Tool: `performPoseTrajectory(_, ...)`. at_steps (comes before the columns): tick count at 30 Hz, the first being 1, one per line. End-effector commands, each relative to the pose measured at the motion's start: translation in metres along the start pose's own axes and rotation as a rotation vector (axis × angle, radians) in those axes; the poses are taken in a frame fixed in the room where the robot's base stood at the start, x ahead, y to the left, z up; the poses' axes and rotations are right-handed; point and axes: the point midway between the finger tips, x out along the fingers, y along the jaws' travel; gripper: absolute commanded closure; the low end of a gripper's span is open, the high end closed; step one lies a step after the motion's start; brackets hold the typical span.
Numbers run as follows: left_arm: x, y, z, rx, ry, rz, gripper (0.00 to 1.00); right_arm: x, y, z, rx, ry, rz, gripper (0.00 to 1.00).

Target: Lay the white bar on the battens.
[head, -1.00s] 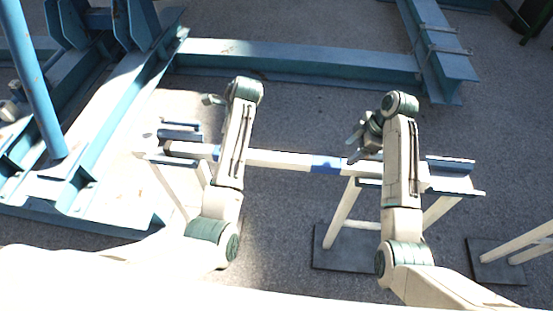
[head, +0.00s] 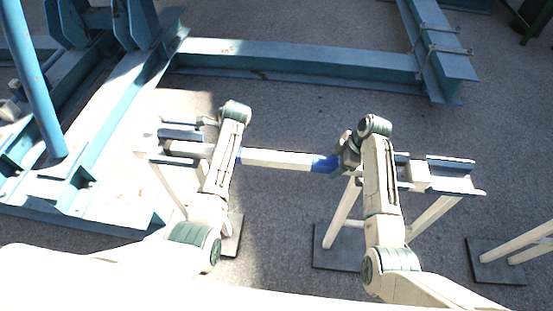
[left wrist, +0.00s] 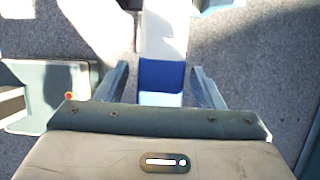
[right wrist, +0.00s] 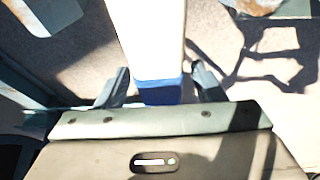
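The long white bar (head: 280,159) with blue bands lies across two white trestles, roughly level. My right gripper (head: 347,158) is at the bar's right blue band (head: 324,164). In the right wrist view the bar (right wrist: 150,35) passes between its open fingers (right wrist: 160,90), with narrow gaps. My left gripper is mostly hidden behind its arm in the head view. In the left wrist view its open fingers (left wrist: 160,88) stand either side of the bar's blue band (left wrist: 160,75), with gaps. Blue channel pieces top the left (head: 182,134) and right (head: 452,166) trestles; I cannot tell whether these are the battens.
A blue steel beam (head: 300,62) runs along the floor behind the bar. A larger blue frame (head: 110,120) stands at the left. Part of another trestle (head: 520,245) shows at the lower right. Open floor lies between the bar and the beam.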

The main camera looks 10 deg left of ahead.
Motion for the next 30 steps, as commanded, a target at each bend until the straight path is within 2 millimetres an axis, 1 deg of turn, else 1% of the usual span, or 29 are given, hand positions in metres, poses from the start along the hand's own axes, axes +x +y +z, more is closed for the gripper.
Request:
performPoseTrajectory(1,0.0,0.0,0.0,0.0,0.0,0.0,0.48,0.0,0.0,0.0,0.0,0.0,0.0,0.48)
performPoseTrajectory(9,0.0,0.0,0.0,0.0,0.0,0.0,1.0,0.0,0.0,0.0,0.0,0.0,0.0,1.0)
performPoseTrajectory(22,-0.003,-0.001,0.001,-0.001,0.0,-0.002,1.0,-0.003,0.001,-0.001,-0.001,0.001,0.002,1.0)
performPoseTrajectory(26,-0.009,-0.001,0.003,-0.001,0.0,-0.002,1.0,-0.009,0.001,-0.004,-0.001,0.001,0.002,1.0)
performPoseTrajectory(30,-0.018,-0.001,0.007,-0.001,0.0,-0.002,1.0,-0.018,0.001,-0.007,-0.001,0.001,0.002,1.0)
